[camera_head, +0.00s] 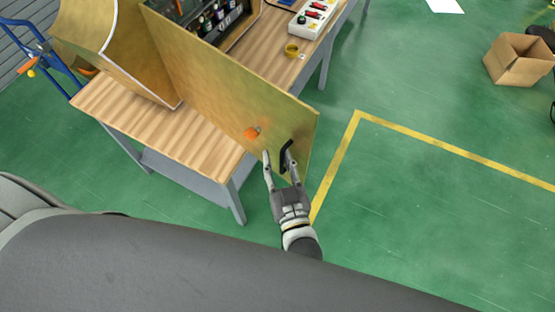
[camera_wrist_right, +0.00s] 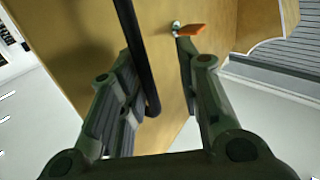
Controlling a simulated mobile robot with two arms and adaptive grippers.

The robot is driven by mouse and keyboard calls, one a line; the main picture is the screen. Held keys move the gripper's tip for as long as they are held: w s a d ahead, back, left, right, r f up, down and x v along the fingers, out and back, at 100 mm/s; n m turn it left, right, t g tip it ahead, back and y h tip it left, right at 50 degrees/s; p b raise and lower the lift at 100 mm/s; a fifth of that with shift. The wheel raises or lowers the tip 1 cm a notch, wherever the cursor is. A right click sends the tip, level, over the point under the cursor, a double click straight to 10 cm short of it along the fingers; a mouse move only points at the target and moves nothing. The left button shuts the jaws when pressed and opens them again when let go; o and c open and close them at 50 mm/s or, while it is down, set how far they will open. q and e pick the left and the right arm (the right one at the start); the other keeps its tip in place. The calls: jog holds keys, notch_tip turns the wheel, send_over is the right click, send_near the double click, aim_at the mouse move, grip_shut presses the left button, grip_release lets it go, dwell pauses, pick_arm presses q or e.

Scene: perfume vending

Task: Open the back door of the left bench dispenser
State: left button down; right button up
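The dispenser's wooden back door (camera_head: 215,85) stands swung out at an angle, its free end reaching past the front edge of the bench. It carries a black bar handle (camera_head: 286,157) near its free edge and an orange latch (camera_head: 251,133). My right gripper (camera_head: 279,158) is at the handle with its fingers apart. In the right wrist view the handle (camera_wrist_right: 136,60) passes between the open fingers, nearer the left finger, with a gap on the right. The orange latch (camera_wrist_right: 190,30) shows beyond. My left gripper is not in view.
The wooden bench (camera_head: 150,125) holds the dispenser's curved-edged wooden body (camera_head: 85,30).

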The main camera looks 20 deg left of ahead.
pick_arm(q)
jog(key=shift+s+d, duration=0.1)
pick_arm(e)
jog(key=v, duration=1.2)
jog(key=shift+f, duration=0.1)
